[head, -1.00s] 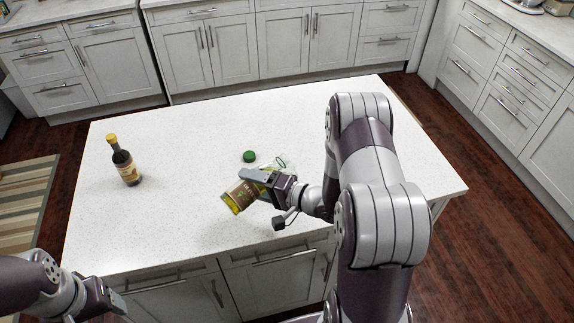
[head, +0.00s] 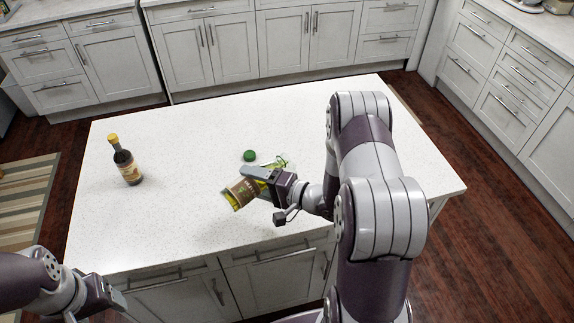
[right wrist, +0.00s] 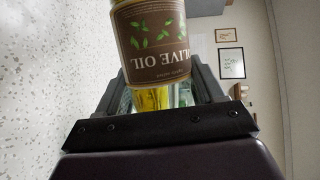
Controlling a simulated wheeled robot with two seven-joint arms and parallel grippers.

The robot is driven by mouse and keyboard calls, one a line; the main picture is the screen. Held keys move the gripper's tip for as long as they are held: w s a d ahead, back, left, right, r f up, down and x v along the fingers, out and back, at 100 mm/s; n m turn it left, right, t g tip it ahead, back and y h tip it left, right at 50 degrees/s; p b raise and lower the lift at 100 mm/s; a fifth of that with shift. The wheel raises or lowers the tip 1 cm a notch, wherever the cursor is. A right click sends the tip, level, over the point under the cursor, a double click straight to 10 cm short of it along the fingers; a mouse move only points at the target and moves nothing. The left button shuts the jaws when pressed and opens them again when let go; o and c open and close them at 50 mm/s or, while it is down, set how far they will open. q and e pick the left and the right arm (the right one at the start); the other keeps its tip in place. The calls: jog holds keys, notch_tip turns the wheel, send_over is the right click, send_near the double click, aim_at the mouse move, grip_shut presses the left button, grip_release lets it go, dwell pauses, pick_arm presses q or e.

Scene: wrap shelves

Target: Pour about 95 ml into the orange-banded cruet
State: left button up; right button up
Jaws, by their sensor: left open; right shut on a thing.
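My right gripper (head: 263,176) is shut on an olive oil bottle, whose brown label (head: 242,190) shows in the head view. The bottle is tilted, its base toward lower left and its other end toward upper right. Its label (right wrist: 157,45) fills the top of the right wrist view, with yellow oil below it between the fingers. Clear glass (head: 282,161) shows just beyond the gripper; I cannot tell whether it is the bottle's neck or the cruet. No orange band is visible. My left gripper (head: 112,298) is open and empty at lower left, near the counter's front edge.
A green cap (head: 249,155) lies on the white island counter (head: 200,140) behind the gripper. A dark bottle with a yellow cap (head: 125,163) stands upright at the left. The counter between them is clear. My right arm covers part of the right side.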

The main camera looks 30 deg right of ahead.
jog(key=shift+a+r, duration=0.1)
jog(key=shift+r, duration=0.2)
dwell(1.2)
jog(key=shift+r+m+y+p, duration=0.35)
jog(key=shift+m+p, duration=0.15)
jog(key=shift+p, duration=0.15)
dwell(2.6)
notch_tip(320, 180, down, 3)
jog(key=n+h+b, duration=0.1)
jog(key=b, duration=0.2)
jog(key=shift+f+n+b, duration=0.1)
jog(key=shift+n+b, duration=0.2)
jog(key=shift+b, duration=0.05)
jog(key=shift+a+r+p, duration=0.1)
jog(key=shift+r+p, duration=0.45)
jog(key=shift+p, duration=0.05)
jog(key=shift+f+n+h+b, duration=0.35)
jog(key=shift+f+n+b, duration=0.25)
jog(key=shift+f+b, duration=0.5)
jog(key=shift+r, duration=0.25)
jog(key=shift+r, duration=0.1)
